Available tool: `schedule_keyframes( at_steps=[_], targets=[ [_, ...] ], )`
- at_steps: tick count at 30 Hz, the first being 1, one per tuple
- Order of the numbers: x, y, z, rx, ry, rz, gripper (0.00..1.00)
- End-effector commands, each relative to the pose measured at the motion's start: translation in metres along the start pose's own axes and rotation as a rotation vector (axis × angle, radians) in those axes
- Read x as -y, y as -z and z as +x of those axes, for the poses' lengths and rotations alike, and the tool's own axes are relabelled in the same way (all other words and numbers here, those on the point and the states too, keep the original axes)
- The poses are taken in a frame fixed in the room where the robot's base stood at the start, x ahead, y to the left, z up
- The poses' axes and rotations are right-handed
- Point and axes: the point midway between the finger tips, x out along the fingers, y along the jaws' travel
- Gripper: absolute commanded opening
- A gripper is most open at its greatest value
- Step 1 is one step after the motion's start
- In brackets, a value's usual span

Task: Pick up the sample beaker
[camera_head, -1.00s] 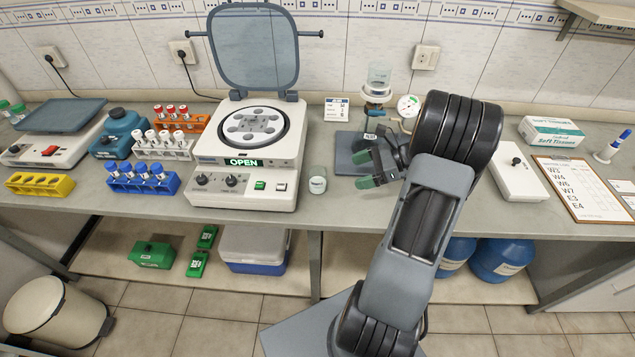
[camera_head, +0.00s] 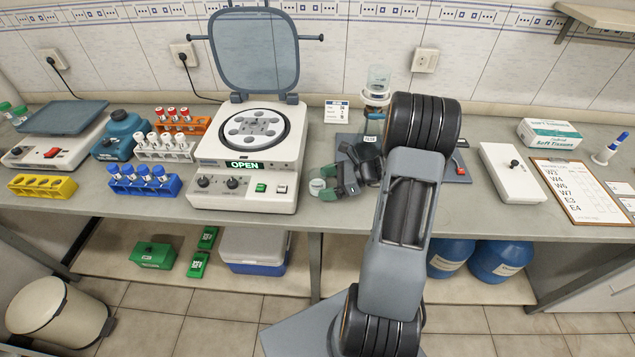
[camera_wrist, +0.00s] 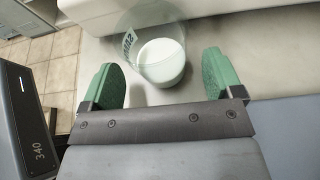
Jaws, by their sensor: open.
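The sample beaker (camera_head: 316,187) is a small clear beaker with white contents, standing upright on the bench just right of the centrifuge's front. In the wrist view the beaker (camera_wrist: 160,58) lies ahead of and between my two green fingertips, with part of a label showing. My gripper (camera_head: 333,182) is open, low over the bench at the beaker's right side. In the wrist view my gripper (camera_wrist: 165,78) has one finger on each side, and both look apart from the glass.
The centrifuge (camera_head: 247,150) stands with its lid up close to the left of the beaker. A titration stand (camera_head: 377,95) on a dark base is behind my gripper. Tube racks (camera_head: 143,180) are further left. A white box (camera_head: 513,172) and clipboard (camera_head: 580,190) are at right.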

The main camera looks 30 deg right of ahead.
Motion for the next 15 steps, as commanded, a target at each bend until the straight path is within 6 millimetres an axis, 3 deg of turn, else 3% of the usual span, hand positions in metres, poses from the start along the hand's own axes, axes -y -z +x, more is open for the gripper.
schedule_keyframes(
  at_steps=[6,15],
  targets=[
    [-0.001,0.0,0.021,0.0,-0.001,0.001,0.86],
    [0.0,0.0,0.023,0.0,0.0,0.0,0.85]
  ],
)
